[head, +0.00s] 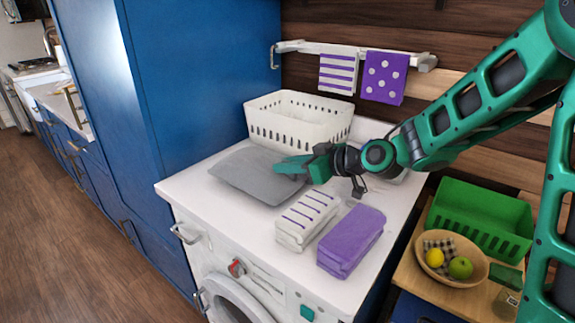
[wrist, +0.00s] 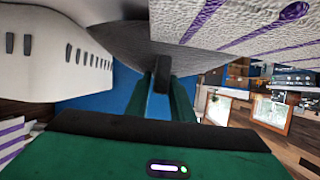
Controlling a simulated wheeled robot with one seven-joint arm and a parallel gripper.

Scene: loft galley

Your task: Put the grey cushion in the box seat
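The grey cushion (head: 250,176) lies flat on the white washing-machine top. Its underside or face also fills the upper middle of the wrist view (wrist: 130,38). My gripper (head: 290,166) is at the cushion's right edge, its green fingers overlapping it in the head view. In the wrist view, the two fingertips (wrist: 162,82) flank a small dark grey piece by the cushion. I cannot tell whether they press on it. I do not see a box seat in either view.
A white basket (head: 298,118) stands behind the cushion. A striped towel (head: 307,218) and a purple towel (head: 351,240) lie in front, at right. Towels hang on a wall rail (head: 350,52). A blue cabinet (head: 195,80) is at left. A green crate (head: 481,215) and fruit bowl (head: 452,272) are at right.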

